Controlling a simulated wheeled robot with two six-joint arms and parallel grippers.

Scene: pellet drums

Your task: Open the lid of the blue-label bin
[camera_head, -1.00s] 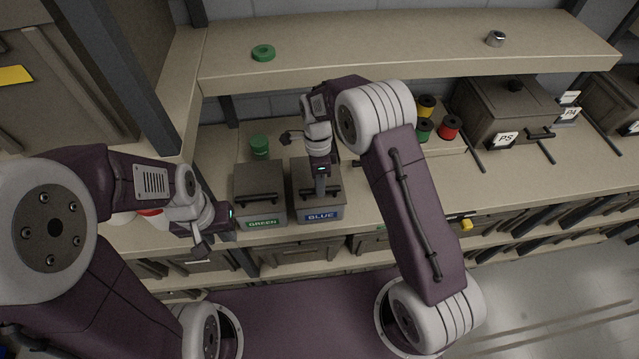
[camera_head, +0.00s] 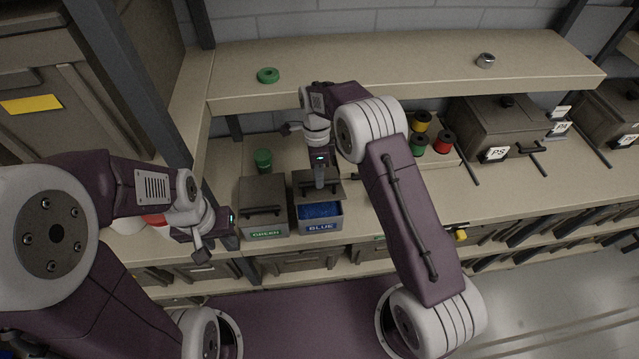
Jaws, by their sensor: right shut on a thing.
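The blue-label bin (camera_head: 320,227) stands on the bench in the middle of the head view. Its lid (camera_head: 308,179) is tilted up at the back, and blue contents (camera_head: 319,210) show inside. My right gripper (camera_head: 321,184) is over the bin, shut on the lid's handle; the fingertips are small and partly hard to see. The green-label bin (camera_head: 264,221) stands to the left with its lid closed. My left gripper (camera_head: 206,253) is to the left of the green-label bin, apart from both bins; its finger opening is unclear.
A shelf (camera_head: 400,66) runs above the bench with a green ring (camera_head: 268,75) and a metal ring (camera_head: 485,60). A green spool (camera_head: 263,158) stands behind the bins. Several coloured spools and a PS bin (camera_head: 500,130) stand at right.

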